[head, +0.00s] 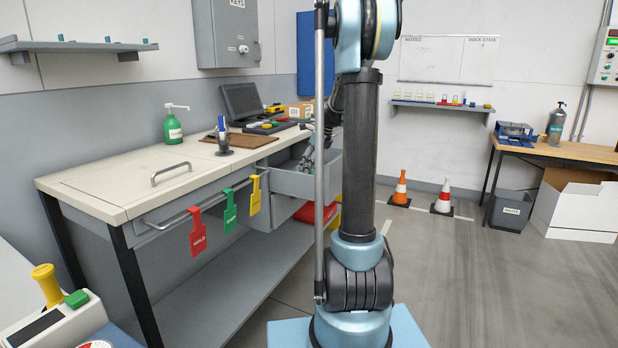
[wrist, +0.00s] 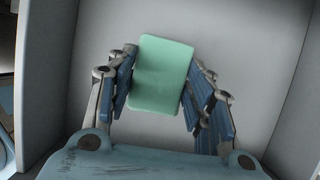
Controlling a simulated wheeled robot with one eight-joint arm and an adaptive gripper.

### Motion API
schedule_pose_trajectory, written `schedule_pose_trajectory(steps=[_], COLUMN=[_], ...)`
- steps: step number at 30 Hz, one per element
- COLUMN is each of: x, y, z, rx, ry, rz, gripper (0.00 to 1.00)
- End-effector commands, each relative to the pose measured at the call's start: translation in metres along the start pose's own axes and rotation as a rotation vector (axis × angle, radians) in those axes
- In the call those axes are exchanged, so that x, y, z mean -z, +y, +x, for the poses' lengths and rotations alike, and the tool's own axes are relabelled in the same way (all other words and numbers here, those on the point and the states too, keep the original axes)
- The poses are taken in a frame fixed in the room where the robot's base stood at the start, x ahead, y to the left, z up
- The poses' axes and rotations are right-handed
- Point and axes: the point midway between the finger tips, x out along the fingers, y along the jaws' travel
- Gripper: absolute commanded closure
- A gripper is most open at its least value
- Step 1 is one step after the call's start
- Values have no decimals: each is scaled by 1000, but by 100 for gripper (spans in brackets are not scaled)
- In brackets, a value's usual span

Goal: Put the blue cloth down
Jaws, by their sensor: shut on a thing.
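My gripper (wrist: 162,78) is shut on a pale green, flat piece with rounded corners (wrist: 166,58), its fingers on the left and right sides of it. It looks more green than blue, and I see no blue cloth in either view. Grey walls of an open drawer (wrist: 275,35) surround the gripper in the wrist view. In the head view my gripper (head: 308,160) is low at the open drawer (head: 290,183) under the bench, partly hidden behind my arm. The held piece cannot be made out there. Whether it touches the drawer floor is unclear.
Red, green and yellow tags hang from the front rail (head: 170,220).

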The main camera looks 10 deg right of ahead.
Motion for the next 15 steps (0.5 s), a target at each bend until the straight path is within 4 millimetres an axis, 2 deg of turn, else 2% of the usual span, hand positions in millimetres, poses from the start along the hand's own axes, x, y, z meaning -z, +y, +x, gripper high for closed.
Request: schedule_pose_trajectory(steps=[5, 12, 15], x=[5, 17, 18], y=[-1, -1, -1], z=[11, 38, 40], rx=[0, 0, 1], ry=[0, 0, 0], rz=[1, 1, 1], gripper=[76, 76, 76])
